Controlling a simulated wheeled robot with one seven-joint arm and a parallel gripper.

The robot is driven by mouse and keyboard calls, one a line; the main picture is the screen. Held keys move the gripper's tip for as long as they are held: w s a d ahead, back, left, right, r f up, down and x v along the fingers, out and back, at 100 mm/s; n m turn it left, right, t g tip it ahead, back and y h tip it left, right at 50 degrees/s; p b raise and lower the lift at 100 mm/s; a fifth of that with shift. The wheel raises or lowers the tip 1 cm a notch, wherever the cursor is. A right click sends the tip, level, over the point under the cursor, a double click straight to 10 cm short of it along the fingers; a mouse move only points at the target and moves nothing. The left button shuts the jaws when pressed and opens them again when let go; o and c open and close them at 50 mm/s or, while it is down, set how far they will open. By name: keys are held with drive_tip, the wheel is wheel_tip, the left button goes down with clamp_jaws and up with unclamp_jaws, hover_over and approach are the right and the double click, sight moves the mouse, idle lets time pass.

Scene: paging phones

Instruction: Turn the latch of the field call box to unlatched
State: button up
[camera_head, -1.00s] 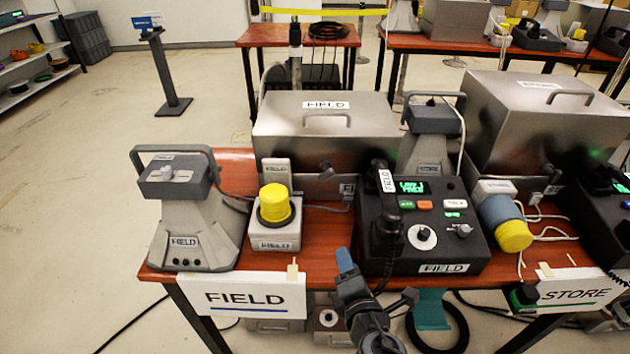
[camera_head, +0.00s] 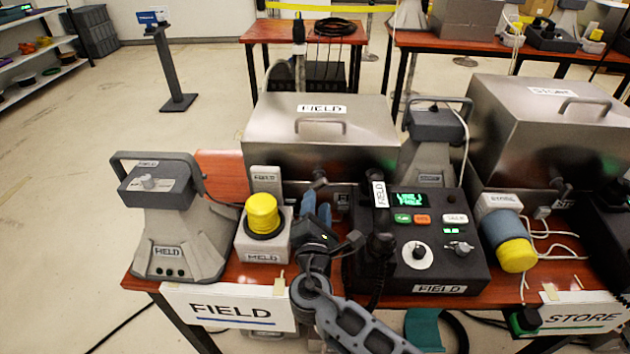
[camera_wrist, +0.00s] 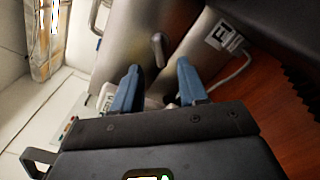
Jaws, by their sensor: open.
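The steel box (camera_head: 270,150) labelled FIELD stands at the back of the near table with its lid down. A dark latch lever (camera_head: 320,179) sits on its front face. In the wrist view the latch lever (camera_wrist: 158,47) is a grey knob with a short arm on the steel front (camera_wrist: 125,38). My gripper (camera_head: 317,205) is in front of the box, just below the latch in the head view. Its blue fingers are apart and empty; in the wrist view my gripper (camera_wrist: 158,68) has the latch beyond and between its fingertips, apparently not touching.
A beacon with a yellow cap (camera_head: 263,215) stands close left of my gripper. The phone console (camera_head: 440,262) with its black handset (camera_head: 381,235) is close on the right. A grey horn unit (camera_head: 172,240) stands at the table's left end. A FIELD sign (camera_head: 228,306) hangs at the front edge.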

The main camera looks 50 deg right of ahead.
sight(318, 188)
drive_tip(key=x, duration=0.7)
drive_tip(key=shift+d+p, duration=0.2)
drive_tip(key=shift+p, duration=0.1)
drive_tip(key=shift+c, duration=0.3)
clamp_jaws()
